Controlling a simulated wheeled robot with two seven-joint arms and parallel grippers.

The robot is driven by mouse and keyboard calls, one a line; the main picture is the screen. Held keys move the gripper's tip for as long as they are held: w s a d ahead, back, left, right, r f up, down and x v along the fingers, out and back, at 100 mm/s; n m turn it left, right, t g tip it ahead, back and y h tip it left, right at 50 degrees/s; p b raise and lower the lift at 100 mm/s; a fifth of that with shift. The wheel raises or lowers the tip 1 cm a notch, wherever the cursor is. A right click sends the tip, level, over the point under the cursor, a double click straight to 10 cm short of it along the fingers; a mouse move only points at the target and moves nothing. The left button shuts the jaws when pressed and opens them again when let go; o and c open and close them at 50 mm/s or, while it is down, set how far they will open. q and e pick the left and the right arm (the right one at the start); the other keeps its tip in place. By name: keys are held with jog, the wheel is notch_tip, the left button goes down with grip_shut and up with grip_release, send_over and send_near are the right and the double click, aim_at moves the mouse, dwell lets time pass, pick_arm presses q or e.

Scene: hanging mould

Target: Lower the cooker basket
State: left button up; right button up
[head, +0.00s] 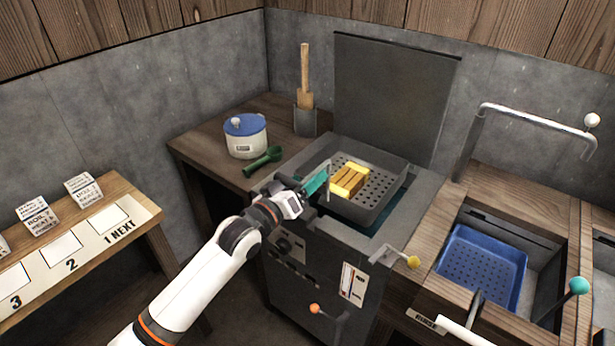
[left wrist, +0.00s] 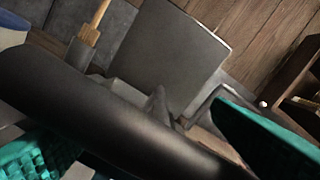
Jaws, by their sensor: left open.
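The cooker basket (head: 372,208) is a grey perforated tray at the top of the dark cooker (head: 290,255), with yellow and brown blocks (head: 349,180) inside. My left gripper (head: 318,184), with teal fingers, is at the basket's left front side, beside a thin upright grey part. In the left wrist view a thick dark bar (left wrist: 100,115) crosses close to the camera, between the open teal fingers (left wrist: 150,148). It looks like a handle, but I cannot tell whether the fingers touch it. My right gripper is not in view.

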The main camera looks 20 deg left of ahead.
aim_at(307, 220)
pick_arm(q)
jog(key=shift+x, duration=0.8)
jog(key=c, duration=1.1)
notch_tip(307, 220, down, 13)
jog(key=b, duration=0.6)
jog(key=shift+c, duration=0.3)
jog(key=shift+s, duration=0.1)
jog(key=shift+f, duration=0.15)
